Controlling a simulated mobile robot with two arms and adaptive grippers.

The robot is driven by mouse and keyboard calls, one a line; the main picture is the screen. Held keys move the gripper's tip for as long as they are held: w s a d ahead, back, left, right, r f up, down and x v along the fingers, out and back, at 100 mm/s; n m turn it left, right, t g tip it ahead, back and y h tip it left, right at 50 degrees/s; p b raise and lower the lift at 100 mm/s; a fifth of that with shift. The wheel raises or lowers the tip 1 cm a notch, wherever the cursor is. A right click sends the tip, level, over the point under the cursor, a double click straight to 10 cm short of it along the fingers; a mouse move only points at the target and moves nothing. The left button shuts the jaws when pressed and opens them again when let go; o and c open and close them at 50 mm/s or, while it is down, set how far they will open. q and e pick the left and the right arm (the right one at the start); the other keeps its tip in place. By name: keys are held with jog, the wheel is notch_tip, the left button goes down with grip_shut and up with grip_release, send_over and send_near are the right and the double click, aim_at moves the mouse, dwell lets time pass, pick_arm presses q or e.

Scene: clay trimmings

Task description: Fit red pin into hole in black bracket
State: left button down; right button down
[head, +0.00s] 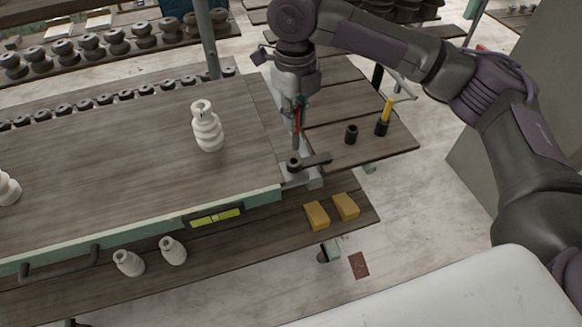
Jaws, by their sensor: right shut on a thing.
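The red pin (298,120) is held by my right gripper (296,128), which reaches down from above at the table's right corner. The pin looks near upright, and its lower end is partly hidden by the gripper. The black bracket (316,160) lies just below, at the table corner, with a round boss holding the hole (294,162) at its left end. The gripper is above the bracket, close to that boss. I cannot tell the exact gap between pin and hole. My left gripper is not in view.
A stacked white clay piece (208,130) stands on the table (110,150). A black cup (351,134) and a black holder with a yellow pin (385,116) stand on the right shelf. Yellow blocks (317,215) and white pieces (128,263) sit on the lower shelf.

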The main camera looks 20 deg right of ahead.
aim_at(295, 149)
jog(key=shift+w+f+n, duration=0.1)
jog(key=shift+n, duration=0.2)
notch_tip(295, 149, down, 4)
jog(key=shift+f+p, duration=0.2)
jog(key=shift+p, duration=0.1)
jog(key=f, duration=0.2)
jog(key=s+f, duration=0.1)
jog(key=f, duration=0.1)
jog(key=shift+a+f, duration=0.1)
jog(key=shift+f, duration=0.2)
jog(key=shift+w+f, duration=0.2)
jog(key=shift+f, duration=0.2)
jog(key=c, duration=1.1)
grip_release()
jog(key=shift+c, duration=0.2)
jog(key=r, duration=1.2)
jog(key=shift+w+r+b, duration=0.25)
jog(key=shift+b, duration=0.15)
